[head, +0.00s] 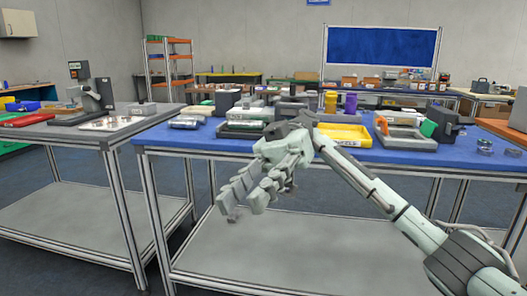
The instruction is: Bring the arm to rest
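My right arm (385,197) reaches in from the lower right. My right gripper (243,204) hangs in front of the blue table's near edge, its fingers pointing down and to the left. Its two fingers stand apart with nothing visible between them, so it looks open and empty. My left gripper does not show.
The blue table (210,143) holds a yellow tray (345,131), a grey tray (405,134) and several boxes and devices. A grey table (60,130) with a stand-mounted device (100,95) is at left. Lower shelves are bare. Shelving (168,65) stands behind.

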